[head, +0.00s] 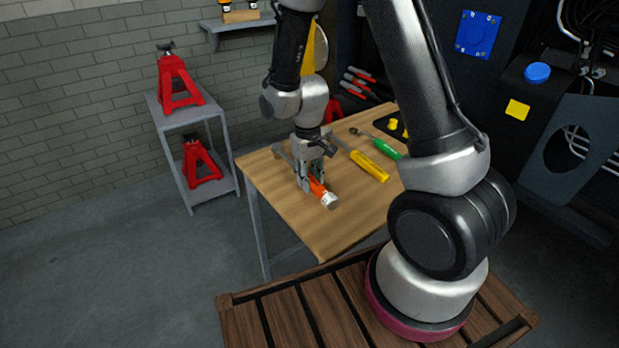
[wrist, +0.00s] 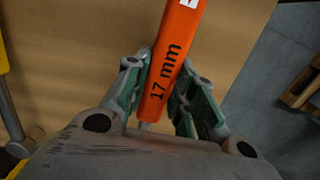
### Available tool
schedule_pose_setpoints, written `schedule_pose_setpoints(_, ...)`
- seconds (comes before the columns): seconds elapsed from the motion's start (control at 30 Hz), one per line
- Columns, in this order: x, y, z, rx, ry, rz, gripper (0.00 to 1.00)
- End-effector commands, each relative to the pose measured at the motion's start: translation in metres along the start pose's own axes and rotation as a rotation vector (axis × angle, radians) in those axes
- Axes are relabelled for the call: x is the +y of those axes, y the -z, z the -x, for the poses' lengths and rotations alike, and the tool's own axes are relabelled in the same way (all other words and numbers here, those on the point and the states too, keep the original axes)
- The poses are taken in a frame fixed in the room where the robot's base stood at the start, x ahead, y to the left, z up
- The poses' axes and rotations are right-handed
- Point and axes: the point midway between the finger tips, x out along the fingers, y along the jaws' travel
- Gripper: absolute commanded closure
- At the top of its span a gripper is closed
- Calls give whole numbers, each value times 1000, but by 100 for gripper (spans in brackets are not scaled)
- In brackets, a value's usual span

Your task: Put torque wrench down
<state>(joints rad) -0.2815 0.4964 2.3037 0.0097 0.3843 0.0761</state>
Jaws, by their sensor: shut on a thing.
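The torque wrench has an orange handle (head: 318,188) marked "17 mm", which also shows large in the wrist view (wrist: 174,60). In the head view it is low over the wooden table near its front left edge. I cannot tell whether it touches the tabletop. My gripper (head: 309,185) points down and is shut on the orange handle. In the wrist view the green-lined fingers (wrist: 158,98) stand on both sides of the handle. The grey shaft and head, partly hidden behind my gripper, reach toward the table's back left.
The wooden table (head: 290,218) also holds a yellow-handled tool (head: 369,165) and a green-handled tool (head: 386,149) to the right. A grey shelf stand (head: 186,115) with red jack stands is to the left. Bare tabletop lies in front of the tools.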

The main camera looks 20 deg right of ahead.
Motion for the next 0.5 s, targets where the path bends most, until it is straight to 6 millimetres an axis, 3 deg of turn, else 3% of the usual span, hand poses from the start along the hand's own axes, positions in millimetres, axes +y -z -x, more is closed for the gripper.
schedule_pose_setpoints(0.03,0,0,-1,-1,0,0,73)
schedule_pose_setpoints(0.13,0,0,-1,0,0,0,55)
schedule_pose_setpoints(0.17,0,0,-1,0,0,0,53)
schedule_pose_setpoints(0.5,0,0,3,1,0,0,53)
